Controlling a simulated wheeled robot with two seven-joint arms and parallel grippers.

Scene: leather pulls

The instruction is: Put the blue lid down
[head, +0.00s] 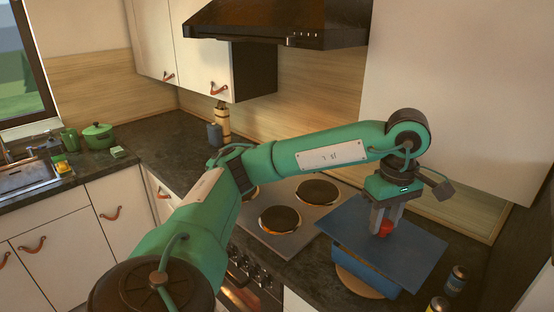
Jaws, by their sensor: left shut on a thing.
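The blue lid (349,229) is a flat blue sheet with a red knob (385,228) in its middle. My left gripper (384,231) points down and is shut on the red knob. The lid is tilted a little over a blue container (366,279) on the counter right of the stove. The lid hides most of the container's top, so I cannot tell whether they touch. My right gripper is not in view.
The stove (284,216) with several round burners lies left of the lid. Small jars (456,279) stand close to the lid's right. A round wooden board (356,285) is under the container. A green pot (98,134) stands by the sink at the far left.

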